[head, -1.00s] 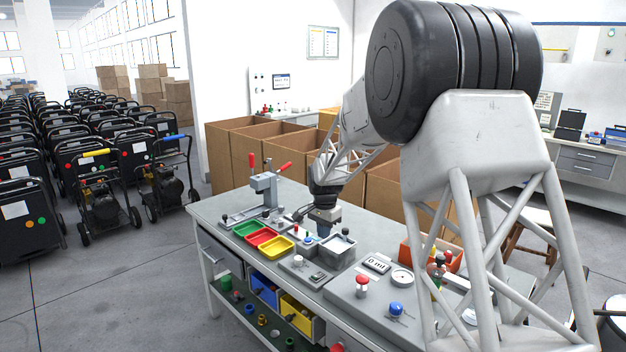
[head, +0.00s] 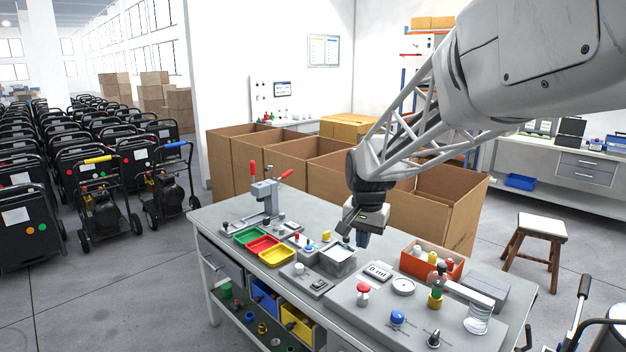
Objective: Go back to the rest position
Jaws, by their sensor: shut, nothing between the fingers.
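My gripper (head: 362,239) points down at the end of my arm, above the workbench (head: 231,230). It is shut and holds nothing. In the picture it is just right of the grey square container (head: 338,258) and behind the display panel that reads "0 ml" (head: 378,271). The fingertips are small and dark here, and whether they clear the things behind them is hard to judge.
Green, red and yellow trays (head: 263,245) and a red-handled press (head: 266,195) stand on the bench's left. An orange bin (head: 432,260) with small parts is at right. Open cardboard boxes (head: 310,160) line the back. A stool (head: 534,238) stands on clear floor at right.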

